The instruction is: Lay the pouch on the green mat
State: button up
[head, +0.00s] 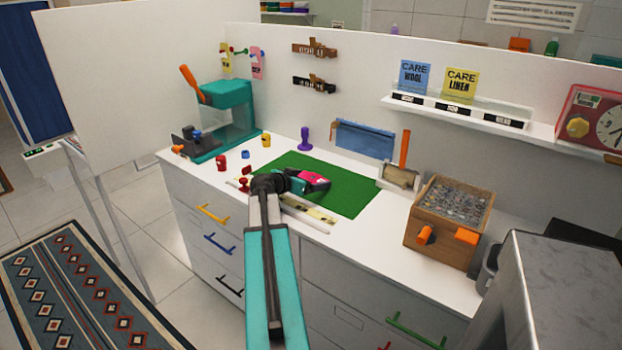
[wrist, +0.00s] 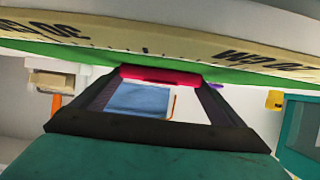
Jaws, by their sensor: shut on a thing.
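The pouch (head: 318,181) is a small pink-red thing at the end of my arm, over the green mat (head: 345,195) in the head view. My gripper (head: 308,180) is shut on it. In the wrist view the pouch (wrist: 160,75) shows as a pink strip spanning the two dark fingertips of my gripper (wrist: 160,82). The mat (wrist: 62,58) shows there as a green band right beside the pouch. I cannot tell whether the pouch touches the mat. My gripper hides part of the pouch.
A cream printed strip (head: 322,215) lies along the mat's front edge. Red stamps or knobs (head: 221,162) stand left of the mat. A teal machine (head: 228,110) stands further left, a wooden box (head: 448,222) right. A blue cloth (head: 365,139) hangs behind. The mat's right part is clear.

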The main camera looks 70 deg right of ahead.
jog(key=o, duration=0.7)
jog(key=shift+o, duration=0.2)
jog(key=shift+r, duration=0.15)
jog(key=b+v, duration=0.1)
jog(key=v, duration=1.1)
jog(key=shift+w, duration=0.1)
